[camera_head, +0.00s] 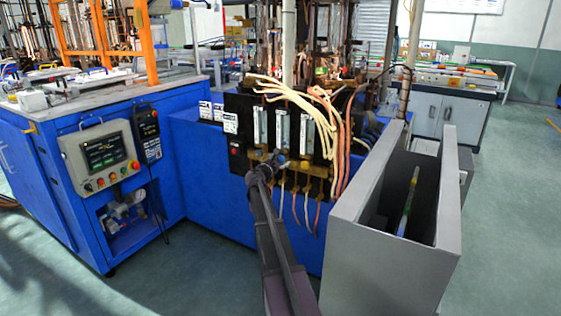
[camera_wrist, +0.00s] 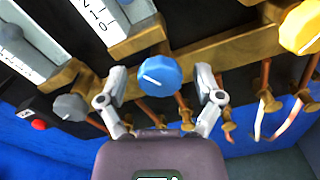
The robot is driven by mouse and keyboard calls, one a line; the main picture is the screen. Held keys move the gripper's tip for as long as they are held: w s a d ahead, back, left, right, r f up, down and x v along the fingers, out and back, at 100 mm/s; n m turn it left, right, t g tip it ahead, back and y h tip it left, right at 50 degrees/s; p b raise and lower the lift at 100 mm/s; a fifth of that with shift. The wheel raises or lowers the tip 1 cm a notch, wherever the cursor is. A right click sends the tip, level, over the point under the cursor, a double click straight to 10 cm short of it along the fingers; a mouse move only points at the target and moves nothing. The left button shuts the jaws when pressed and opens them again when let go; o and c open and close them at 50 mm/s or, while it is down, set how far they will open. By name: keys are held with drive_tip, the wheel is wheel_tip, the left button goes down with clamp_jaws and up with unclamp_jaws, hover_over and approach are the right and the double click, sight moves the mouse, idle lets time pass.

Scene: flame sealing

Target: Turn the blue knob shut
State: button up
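The blue knob (camera_wrist: 159,75) sits on a brass manifold, near the middle of the wrist view, with a white pointer line slanting on its face. My gripper (camera_wrist: 160,92) is open, with one finger on each side of the knob; I see gaps between the fingers and the knob, and no clear contact. In the head view my arm reaches up to the panel, and the blue knob (camera_head: 281,159) shows small just beyond my gripper (camera_head: 268,168).
A yellow knob (camera_wrist: 300,27) is to the right and a grey knob (camera_wrist: 70,107) to the left on the same brass manifold (camera_wrist: 228,50). Copper tubes and hoses hang below. A red button (camera_wrist: 39,124) is at far left. A grey metal box (camera_head: 372,262) stands right of my arm.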

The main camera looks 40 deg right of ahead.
drive_tip(key=shift+a, duration=0.1)
drive_tip(key=v, duration=1.2)
drive_tip(key=shift+c, duration=0.2)
drive_tip(key=s+a+f+m+g+y, duration=0.2)
drive_tip(key=s+a+f+m+y, duration=0.3)
drive_tip(key=a, duration=0.8)
drive_tip(key=s+a+f+m+g+y, duration=0.2)
drive_tip(key=s+a+f+m+y, duration=0.4)
drive_tip(key=s+a, duration=0.6)
drive_tip(key=s+a+f+m+g+y, duration=0.3)
drive_tip(key=s+a+f+m+y, duration=0.2)
drive_tip(key=a, duration=1)
drive_tip(key=s+f+m, duration=0.2)
drive_tip(key=s, duration=0.2)
drive_tip(key=shift+s+a+f+y, duration=0.15)
drive_tip(key=shift+s+f+y, duration=0.05)
drive_tip(key=shift+f+y, duration=0.1)
drive_tip(key=c, duration=0.4)
drive_tip(key=shift+o, duration=0.2)
drive_tip(key=shift+s, duration=0.15)
